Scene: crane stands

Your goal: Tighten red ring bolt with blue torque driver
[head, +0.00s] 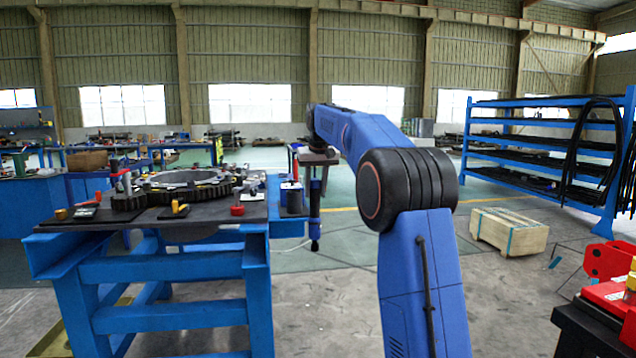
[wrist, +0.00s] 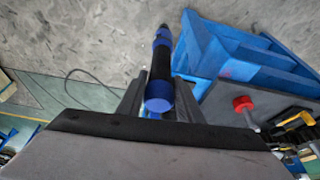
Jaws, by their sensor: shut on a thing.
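The blue torque driver (head: 315,208) hangs upright in my gripper (head: 315,176), just right of the workbench's right edge. Its dark end points down over the floor. In the wrist view the driver (wrist: 159,92) sits between the two grey fingers, which are shut on it. A red round-topped piece (head: 237,210) stands on the bench top near its front right; it also shows in the wrist view (wrist: 243,104). I cannot make out clearly whether this is the red ring bolt. The driver is apart from it.
The blue workbench (head: 170,322) carries a large dark toothed ring (head: 130,201), a yellow-handled item (head: 180,209) and a dark upright block (head: 291,198) at its right edge. A wooden crate (head: 508,232) and blue rack (head: 540,148) stand right. Floor between is free.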

